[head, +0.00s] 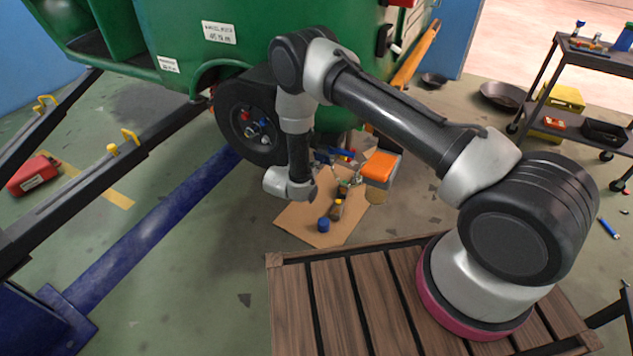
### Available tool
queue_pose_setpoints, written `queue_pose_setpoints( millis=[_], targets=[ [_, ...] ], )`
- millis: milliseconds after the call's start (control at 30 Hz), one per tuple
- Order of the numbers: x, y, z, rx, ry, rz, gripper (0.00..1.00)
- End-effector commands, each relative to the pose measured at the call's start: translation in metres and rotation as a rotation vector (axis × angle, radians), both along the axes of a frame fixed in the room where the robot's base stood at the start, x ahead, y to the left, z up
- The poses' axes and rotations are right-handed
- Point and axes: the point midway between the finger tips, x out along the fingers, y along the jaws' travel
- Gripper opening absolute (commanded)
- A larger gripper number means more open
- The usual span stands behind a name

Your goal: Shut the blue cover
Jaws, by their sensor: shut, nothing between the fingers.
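A small blue round-topped piece (323,225) stands on the cardboard sheet (300,228) on the floor. A flatter blue piece (341,155) shows farther back among small parts near the wheel. I cannot tell which of these is the blue cover, or whether it is open. My gripper (314,189), at the end of my arm, is low over the left side of the sheet, left of the small parts. It is shut and empty; its fingers are mostly hidden and hard to make out.
An orange-topped box (380,168) and a yellow-capped bottle (337,209) stand on or by the sheet. A green vehicle body (270,25) with a black wheel (250,118) rises behind. A slatted wooden deck (330,310) is in front. A dark cart (590,100) stands right.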

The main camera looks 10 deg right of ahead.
Motion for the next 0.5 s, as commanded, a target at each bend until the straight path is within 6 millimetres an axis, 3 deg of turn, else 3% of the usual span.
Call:
queue_pose_setpoints(
  millis=[500],
  targets=[
    [0.015,-0.008,0.02,0.029,0.039,-0.001,0.0]
  ],
)
